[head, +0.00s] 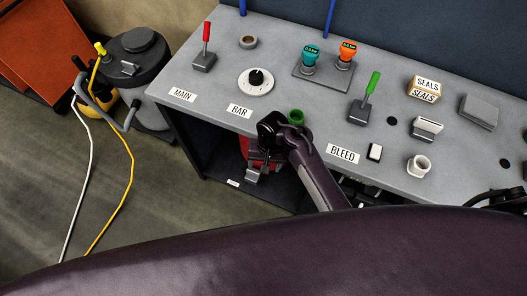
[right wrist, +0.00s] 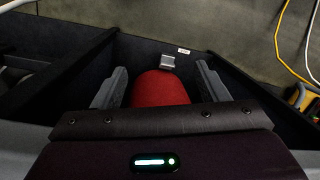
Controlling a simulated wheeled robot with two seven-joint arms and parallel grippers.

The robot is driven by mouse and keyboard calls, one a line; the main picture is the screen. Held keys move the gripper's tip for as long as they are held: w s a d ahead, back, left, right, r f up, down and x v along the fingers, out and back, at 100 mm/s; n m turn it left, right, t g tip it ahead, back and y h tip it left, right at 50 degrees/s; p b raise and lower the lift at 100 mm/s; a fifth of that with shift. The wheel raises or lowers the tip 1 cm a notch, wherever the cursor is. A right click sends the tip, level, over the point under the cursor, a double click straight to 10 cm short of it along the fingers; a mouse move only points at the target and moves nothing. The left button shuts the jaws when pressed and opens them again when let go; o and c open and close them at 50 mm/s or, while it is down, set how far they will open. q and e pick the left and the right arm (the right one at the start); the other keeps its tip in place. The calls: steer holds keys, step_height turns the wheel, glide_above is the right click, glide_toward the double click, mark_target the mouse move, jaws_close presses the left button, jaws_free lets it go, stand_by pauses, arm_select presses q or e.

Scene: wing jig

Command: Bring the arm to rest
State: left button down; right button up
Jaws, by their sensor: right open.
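My right arm reaches over the front edge of the grey bench (head: 212,115). My right gripper (head: 262,165) points down in front of the bench opening, below the BAR and BLEED labels. In the right wrist view the right gripper (right wrist: 160,70) is open, its two grey fingers apart. A red rounded object (right wrist: 160,89) shows between the fingers. I cannot tell whether they touch it. In the head view only a bit of red shows behind the gripper. My left gripper is in neither view.
A dark tank (head: 140,70) with hoses stands left. Floor at left is mostly clear.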

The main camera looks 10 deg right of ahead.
steer(key=s+d+f+n+b, duration=0.1)
steer(key=s+d+f+b, duration=0.1)
steer(key=s+f, duration=0.5)
steer(key=s+d+f+b, duration=0.1)
steer(key=s+f+b, duration=0.15)
steer(key=f, duration=0.85)
steer(key=s+d+f+n+b, duration=0.1)
steer(key=s+d+f+b, duration=0.1)
steer(key=s+f, duration=0.5)
steer(key=s+d+f+n+t+b, duration=0.1)
steer(key=s+d+f, duration=0.4)
steer(key=s, duration=0.3)
steer(key=s+d+f+n+h+b, duration=0.1)
steer(key=s+d+f+n+b, duration=0.1)
steer(key=s+d+f, duration=0.3)
steer(key=s+f, duration=0.2)
steer(key=s, duration=0.1)
steer(key=shift+d+f+t+b, duration=0.3)
steer(key=shift+d+f+t, duration=0.05)
steer(key=shift+t, duration=0.05)
